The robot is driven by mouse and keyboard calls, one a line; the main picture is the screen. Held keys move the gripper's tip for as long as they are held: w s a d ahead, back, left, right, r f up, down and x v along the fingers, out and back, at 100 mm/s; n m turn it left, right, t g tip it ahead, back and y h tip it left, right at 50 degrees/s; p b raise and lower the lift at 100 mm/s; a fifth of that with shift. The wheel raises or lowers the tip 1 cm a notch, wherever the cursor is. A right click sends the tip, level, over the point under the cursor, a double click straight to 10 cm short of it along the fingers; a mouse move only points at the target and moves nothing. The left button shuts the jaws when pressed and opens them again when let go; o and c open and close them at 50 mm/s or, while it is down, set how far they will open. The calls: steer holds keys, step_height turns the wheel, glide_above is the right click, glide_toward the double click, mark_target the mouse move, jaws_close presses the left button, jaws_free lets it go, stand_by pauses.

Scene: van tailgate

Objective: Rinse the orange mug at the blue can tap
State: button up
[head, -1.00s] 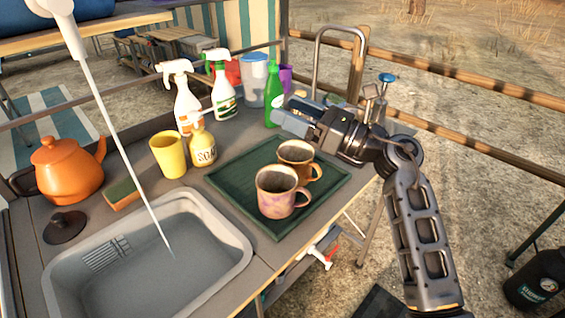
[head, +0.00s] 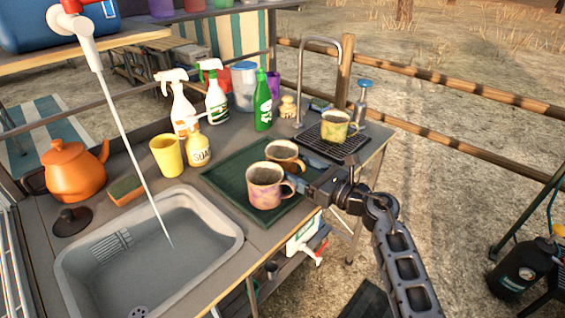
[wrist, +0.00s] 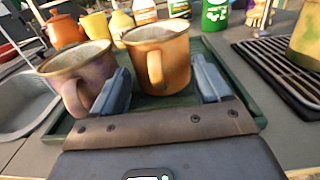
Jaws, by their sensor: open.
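The orange mug (head: 287,154) stands upright on the dark green tray (head: 232,187), partly hidden behind a pink-and-purple mug (head: 265,187). In the wrist view, the orange mug (wrist: 158,60) stands just beyond my open fingers, its handle facing me. My gripper (wrist: 163,84) is open and empty, low over the tray. Its left finger is close to the pink-and-purple mug (wrist: 75,72); I cannot tell whether they touch. The blue can (head: 45,22) is on the shelf at upper left. A thin stream runs from its white-and-red tap (head: 80,27) into the grey sink (head: 215,245).
A yellow cup (head: 166,156), soap bottle (head: 198,150), spray bottles and a green bottle (head: 263,105) stand behind the tray. A patterned yellow mug (head: 337,126) is on a black rack (head: 345,146) to the right. An orange kettle (head: 74,172) and sponge (head: 125,190) are at left.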

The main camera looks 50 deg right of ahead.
steer(key=shift+w+a, duration=0.1)
steer(key=shift+w, duration=0.75)
steer(key=c, duration=1)
steer(key=shift+r, duration=0.5)
steer(key=r, duration=0.3)
steer(key=shift+s+d+r+p, duration=0.2)
steer(key=shift+r+p, duration=0.1)
steer(key=s+d+r, duration=0.2)
steer(key=s, duration=0.1)
steer(key=s+d+r, duration=0.2)
steer(key=s, duration=0.1)
steer(key=s+d+r, duration=0.2)
steer(key=shift+s+d+r+b, duration=0.2)
steer(key=shift+s+d+b, duration=0.2)
steer(key=c, duration=0.3)
steer(key=shift+s, duration=0.1)
